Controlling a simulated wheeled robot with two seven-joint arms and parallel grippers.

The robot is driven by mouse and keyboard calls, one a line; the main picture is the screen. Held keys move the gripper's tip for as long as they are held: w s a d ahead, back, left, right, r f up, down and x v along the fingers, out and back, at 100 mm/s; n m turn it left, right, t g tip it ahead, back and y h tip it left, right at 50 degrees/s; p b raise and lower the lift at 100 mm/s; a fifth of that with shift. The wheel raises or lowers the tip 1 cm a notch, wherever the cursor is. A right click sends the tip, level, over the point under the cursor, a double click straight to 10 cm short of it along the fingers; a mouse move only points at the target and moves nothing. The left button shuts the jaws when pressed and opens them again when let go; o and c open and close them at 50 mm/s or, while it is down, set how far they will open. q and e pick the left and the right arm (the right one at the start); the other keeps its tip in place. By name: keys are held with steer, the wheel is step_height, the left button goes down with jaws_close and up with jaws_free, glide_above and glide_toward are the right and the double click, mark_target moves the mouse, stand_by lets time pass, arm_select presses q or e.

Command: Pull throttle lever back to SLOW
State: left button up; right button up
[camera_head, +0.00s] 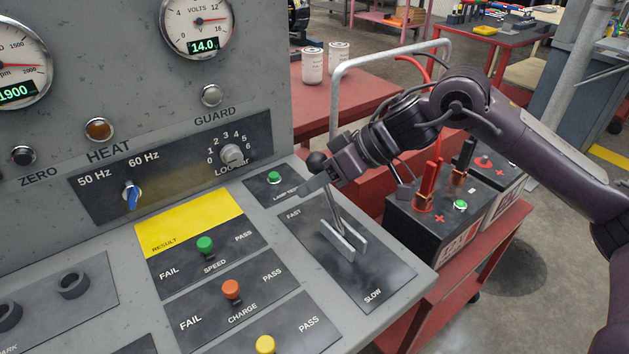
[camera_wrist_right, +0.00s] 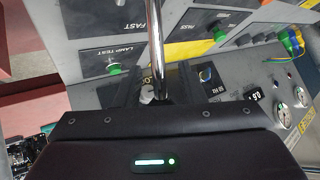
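The throttle lever (camera_head: 334,212) is a thin metal rod with a black ball knob (camera_head: 317,161). It rises from a slot between two pale guide plates and leans toward the FAST end of its dark panel (camera_head: 374,268); SLOW is marked at the near end. My right gripper (camera_head: 318,184) is at the upper rod, just below the knob. In the right wrist view the shiny rod (camera_wrist_right: 156,45) runs down between the fingers (camera_wrist_right: 158,88), with a gap beside it, so the gripper looks open around it. Contact is unclear. My left gripper is not in view.
A green LAMP TEST button (camera_head: 274,177) sits left of the lever panel. FAIL/PASS switches, including a green one (camera_head: 205,244), line the console further left. A battery (camera_head: 433,225) on a red cart and a grey hoop rail (camera_head: 336,95) stand right of the console.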

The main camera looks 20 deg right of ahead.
steer(key=shift+a+f, duration=0.2)
steer(key=shift+a, duration=0.05)
steer(key=c, duration=0.7)
steer(key=shift+d, duration=0.1)
jaws_close()
